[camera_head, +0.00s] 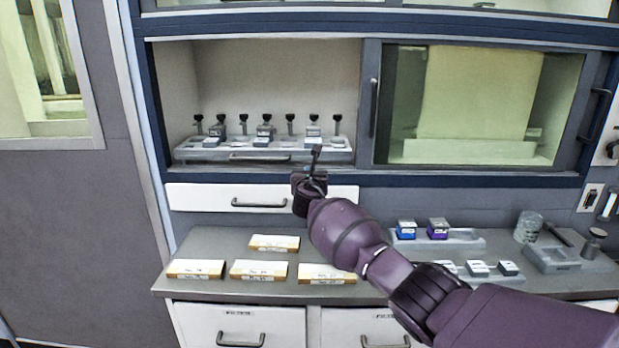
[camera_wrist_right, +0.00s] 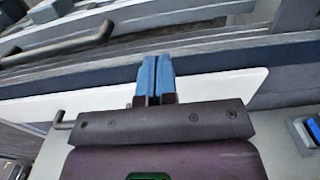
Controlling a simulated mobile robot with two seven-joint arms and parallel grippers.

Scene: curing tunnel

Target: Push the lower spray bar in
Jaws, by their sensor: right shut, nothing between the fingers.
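A grey bar-like rack (camera_head: 300,155) with a dark handle and several black-knobbed pieces sits in the open left part of the cabinet. Below it is a white drawer-like front (camera_head: 228,196) with a dark handle; I cannot tell which of these is the lower spray bar. My right gripper (camera_head: 316,155) is in front of the right part of the white front, with its tips up near the rack's right end. In the wrist view its blue fingers (camera_wrist_right: 156,75) are shut and empty, before the white front (camera_wrist_right: 215,88). Contact cannot be told. My left gripper is out of view.
The counter (camera_head: 215,243) below holds several cream labelled blocks (camera_head: 258,269), a grey tray (camera_head: 465,242) with blue and purple boxes, and a glass (camera_head: 529,226) at the right. A sliding glass door (camera_head: 470,105) covers the cabinet's right half.

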